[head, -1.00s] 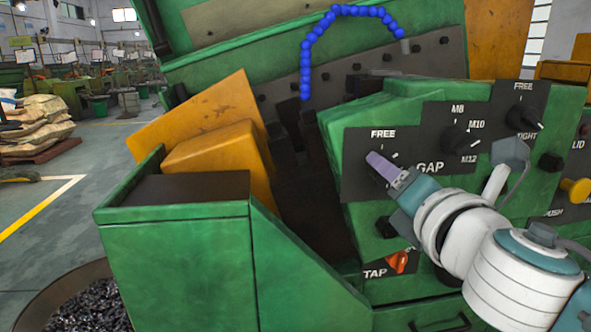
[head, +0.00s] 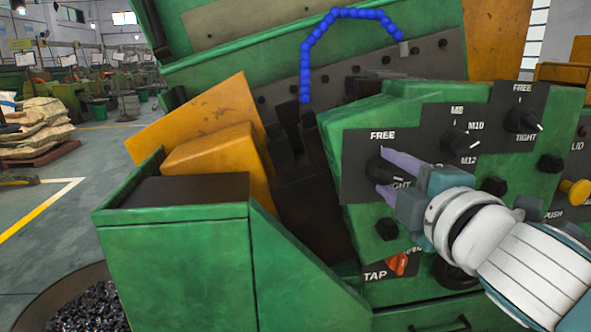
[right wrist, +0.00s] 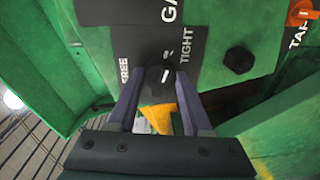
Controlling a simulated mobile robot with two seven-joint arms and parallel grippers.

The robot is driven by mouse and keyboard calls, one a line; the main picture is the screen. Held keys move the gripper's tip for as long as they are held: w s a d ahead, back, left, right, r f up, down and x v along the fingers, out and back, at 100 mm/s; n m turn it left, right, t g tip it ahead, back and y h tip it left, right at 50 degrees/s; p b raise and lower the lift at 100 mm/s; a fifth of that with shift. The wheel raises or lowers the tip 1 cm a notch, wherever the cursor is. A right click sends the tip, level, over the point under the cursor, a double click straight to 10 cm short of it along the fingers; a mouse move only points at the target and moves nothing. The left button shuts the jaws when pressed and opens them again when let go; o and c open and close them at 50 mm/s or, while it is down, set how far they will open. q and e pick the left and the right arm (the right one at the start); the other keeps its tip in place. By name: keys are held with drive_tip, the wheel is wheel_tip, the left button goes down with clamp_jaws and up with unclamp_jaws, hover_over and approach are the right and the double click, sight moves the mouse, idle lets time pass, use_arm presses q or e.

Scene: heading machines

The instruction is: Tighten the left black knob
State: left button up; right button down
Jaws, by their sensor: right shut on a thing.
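The left black knob (head: 376,168) sits on the dark plate marked FREE at the left of the green machine's panel. In the head view my right gripper (head: 384,171) reaches it from the lower right, its purple fingers partly covering it. In the right wrist view the knob (right wrist: 158,84) is between the two fingertips (right wrist: 158,92), with a finger on each side. The gripper is shut on the knob. A white mark on the knob lies on the side near the word TIGHT. My left gripper is not in view.
A middle selector knob (head: 455,140) and a right FREE/TIGHT knob (head: 524,120) are on the same panel. A black hex bolt (head: 387,229) and an orange TAP switch (head: 398,263) are below. A yellow push button (head: 575,192) is at right.

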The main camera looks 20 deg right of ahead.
drive_tip(key=shift+m, duration=1.1)
drive_tip(key=shift+c, duration=1.6)
unclamp_jaws()
